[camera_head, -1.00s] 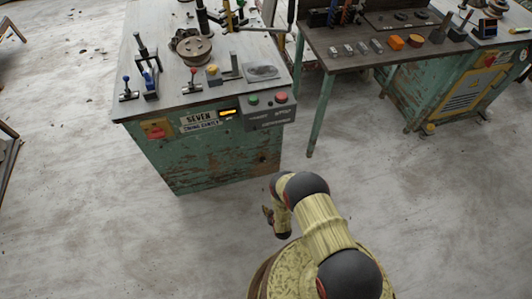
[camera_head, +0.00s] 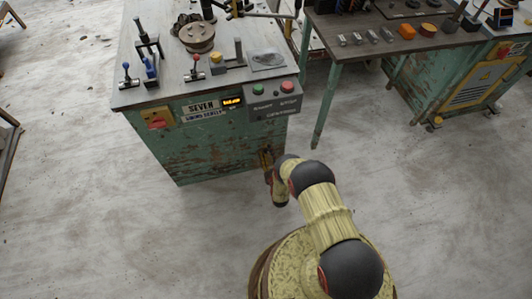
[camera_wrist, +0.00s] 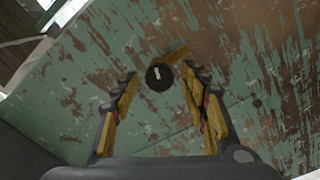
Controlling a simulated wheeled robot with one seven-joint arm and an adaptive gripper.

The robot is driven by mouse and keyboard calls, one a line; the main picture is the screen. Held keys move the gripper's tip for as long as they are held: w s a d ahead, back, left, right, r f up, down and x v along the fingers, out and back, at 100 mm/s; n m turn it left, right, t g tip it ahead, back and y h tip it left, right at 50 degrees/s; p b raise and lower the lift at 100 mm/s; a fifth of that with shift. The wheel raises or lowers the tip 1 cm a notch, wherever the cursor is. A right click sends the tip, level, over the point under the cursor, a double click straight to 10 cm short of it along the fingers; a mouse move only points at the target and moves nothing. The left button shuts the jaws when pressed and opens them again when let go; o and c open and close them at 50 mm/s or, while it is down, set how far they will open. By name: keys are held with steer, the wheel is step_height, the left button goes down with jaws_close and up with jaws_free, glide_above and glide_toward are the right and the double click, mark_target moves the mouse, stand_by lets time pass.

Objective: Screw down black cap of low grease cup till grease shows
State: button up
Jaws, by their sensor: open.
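The black cap (camera_wrist: 159,76) of the low grease cup shows in the wrist view as a dark disc with a pale mark. A short brass-coloured piece (camera_wrist: 178,55) shows behind it against the machine's side. My gripper (camera_wrist: 158,85) is open, its yellow-padded fingers spread left and right of the cap, with gaps on both sides. How far the fingertips are from it in depth I cannot tell. No grease is visible around the cap. In the head view my gripper (camera_head: 266,160) is low at the machine's front, near its right edge, and the cap is hidden there.
The green, rust-worn machine cabinet (camera_head: 205,150) stands ahead, with a control box (camera_head: 272,101) above my gripper. A dark table (camera_head: 375,50) stands to the right, its leg (camera_head: 325,105) near my arm. The floor (camera_head: 90,220) to the left is clear.

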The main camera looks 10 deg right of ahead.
steer(key=shift+w, duration=0.75)
steer(key=c, duration=0.3)
steer(key=c, duration=0.8)
jaws_close()
